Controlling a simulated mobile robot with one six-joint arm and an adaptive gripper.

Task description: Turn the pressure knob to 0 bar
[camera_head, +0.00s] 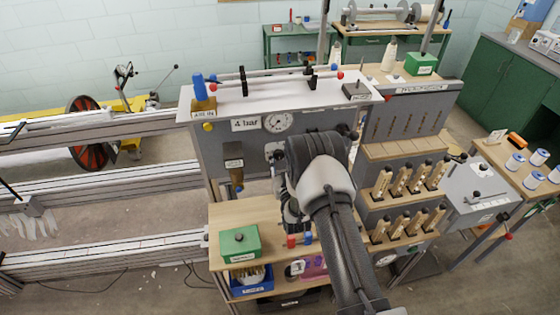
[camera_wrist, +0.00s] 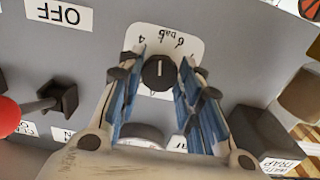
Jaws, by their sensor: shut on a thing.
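The black pressure knob (camera_wrist: 159,72) sits on a white scale plate (camera_wrist: 190,42) in the wrist view. My gripper (camera_wrist: 161,69) has its blue-padded fingers on either side of the knob, shut on it. The knob's white line points up in this view, toward the plate's lettering, between a 4 at left and another mark at right. The lettering appears upside down; the other figures are hard to read. In the head view my arm hides the knob. A round gauge (camera_head: 277,121) is on the panel beside a "4 bar" label (camera_head: 245,124).
An OFF label (camera_wrist: 58,13) and a lever with a red ball (camera_wrist: 6,116) are at left in the wrist view. A dark box (camera_wrist: 264,138) juts out at lower right. A wooden bench (camera_head: 222,216) with a green box (camera_head: 240,243) stands below the panel.

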